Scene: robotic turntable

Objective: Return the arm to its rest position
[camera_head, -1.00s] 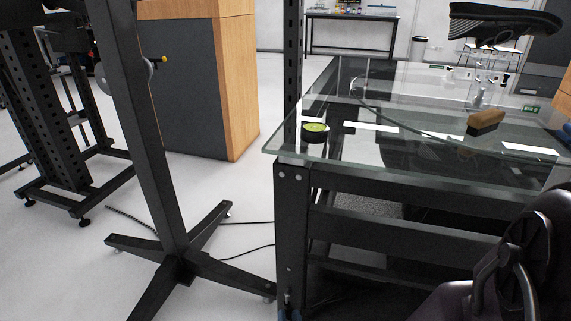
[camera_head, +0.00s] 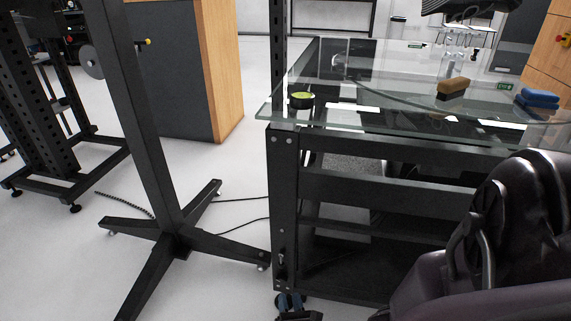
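My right arm (camera_head: 500,235), dark and glossy with a curved rod on its side, fills the lower right of the head view. It is in front of the glass-topped table and hides part of its frame. I cannot make out the fingers of my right gripper, so its opening does not show. My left arm and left gripper are out of view. Nothing held shows in this view.
The glass-topped table (camera_head: 273,114) bears a green-topped round item (camera_head: 301,97), a brown brush-like block (camera_head: 453,86) and blue items (camera_head: 538,97). A black stand (camera_head: 150,135) with splayed feet is at left. A wood-and-grey cabinet (camera_head: 226,70) is behind. Floor (camera_head: 60,270) is clear at lower left.

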